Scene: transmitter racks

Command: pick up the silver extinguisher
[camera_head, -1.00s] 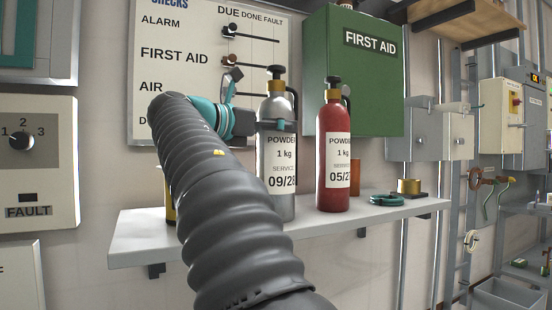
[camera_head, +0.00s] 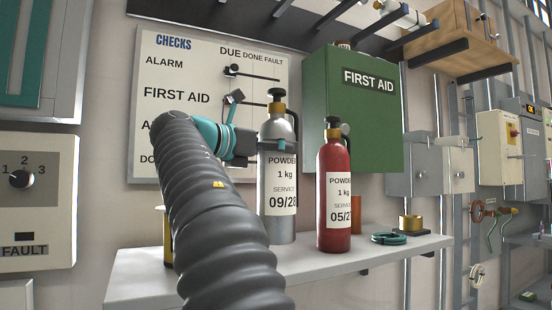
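The silver extinguisher (camera_head: 281,222) is upright, with a black valve, brass collar and a white label reading "POWDER 1 kg 09/28". My gripper (camera_head: 274,146) reaches it from the left and is shut around its upper body, just above the label. A finger crosses its front; the far finger is hidden behind it. Its base is a little above the white shelf (camera_head: 130,290). The red extinguisher (camera_head: 334,236), labelled "05/27", stands on the shelf just to its right.
A green first aid box (camera_head: 352,130) hangs behind, with a checks board (camera_head: 165,75) to its left. Right of the red extinguisher are an orange cylinder (camera_head: 356,214), a teal ring-like item (camera_head: 389,238) and a brass piece (camera_head: 411,224). A yellow object (camera_head: 168,236) is partly hidden behind my arm.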

